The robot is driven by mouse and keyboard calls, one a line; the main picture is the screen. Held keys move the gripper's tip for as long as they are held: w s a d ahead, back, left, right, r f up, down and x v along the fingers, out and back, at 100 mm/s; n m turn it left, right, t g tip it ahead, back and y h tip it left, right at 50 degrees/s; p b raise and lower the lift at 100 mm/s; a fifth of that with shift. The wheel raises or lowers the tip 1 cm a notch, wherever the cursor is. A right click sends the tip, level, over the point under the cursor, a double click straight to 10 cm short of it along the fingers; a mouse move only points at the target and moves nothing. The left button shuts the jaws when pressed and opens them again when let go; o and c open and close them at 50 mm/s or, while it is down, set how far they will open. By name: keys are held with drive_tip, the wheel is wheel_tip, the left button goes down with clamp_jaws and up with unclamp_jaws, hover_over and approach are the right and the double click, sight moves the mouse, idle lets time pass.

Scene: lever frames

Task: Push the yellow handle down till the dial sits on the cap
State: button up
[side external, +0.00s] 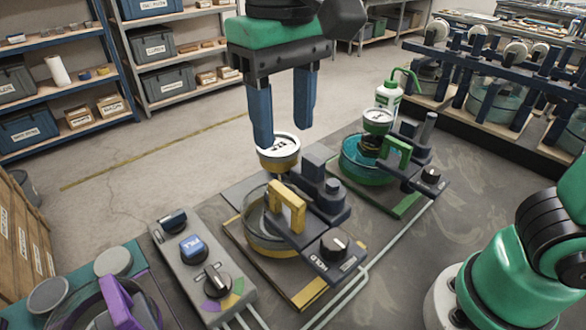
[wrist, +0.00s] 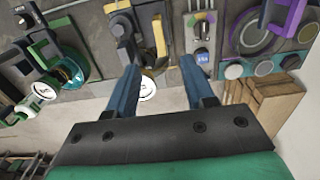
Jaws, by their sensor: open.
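The yellow handle (side external: 287,207) stands upright above a dark-armed station with a yellow-edged base; it also shows in the wrist view (wrist: 160,36). The dial (side external: 279,148), white-faced with a yellow rim, is raised above a clear round vessel (side external: 262,232) beside the handle. I cannot make out the cap clearly. My gripper (side external: 283,138) points down with its two blue fingers apart and empty, close to the dial and above the handle. The fingers (wrist: 158,70) show no clear contact with either.
A similar station with a green handle (side external: 397,152) stands to the right, with a green-and-white bottle (side external: 388,98) behind. A grey control box (side external: 200,262) and a purple handle (side external: 118,300) are to the left. The floor behind the bench is open.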

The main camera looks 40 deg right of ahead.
sight(286, 192)
drive_tip(key=shift+f, duration=4.1)
drive_tip(key=shift+c, duration=0.2)
clamp_jaws()
